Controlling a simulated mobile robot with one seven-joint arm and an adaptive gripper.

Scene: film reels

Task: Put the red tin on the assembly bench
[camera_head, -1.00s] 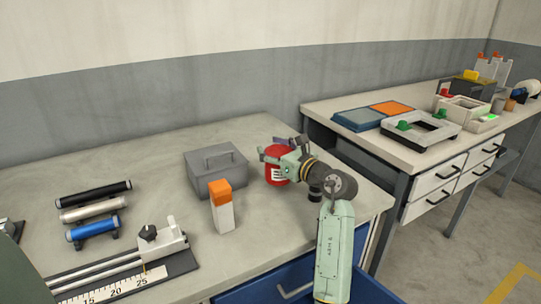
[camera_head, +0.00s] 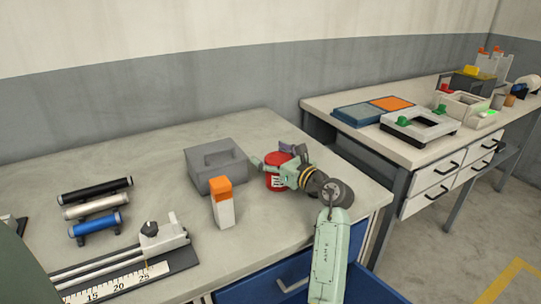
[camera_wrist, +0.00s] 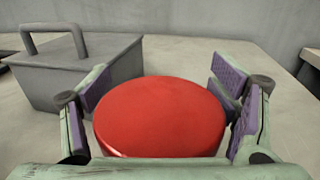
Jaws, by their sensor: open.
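The red tin (camera_head: 274,181) stands upright on the near bench (camera_head: 130,160), to the right of a grey lidded box. It has a white label and is partly hidden by my gripper (camera_head: 276,165) in the head view. In the wrist view the tin's red top (camera_wrist: 160,115) fills the middle, between the purple finger pads of my gripper (camera_wrist: 160,105). The fingers are spread, one on each side of the tin, with a visible gap at least at the upper pads. I cannot tell which bench the task calls the assembly bench.
The grey box (camera_head: 215,170) with a handle and an orange-topped white block (camera_head: 223,205) stand left of the tin. A second bench (camera_head: 345,145) at the right holds a blue and orange tray (camera_head: 370,113) and a grey frame (camera_head: 418,132). A blue drawer (camera_head: 295,285) is open.

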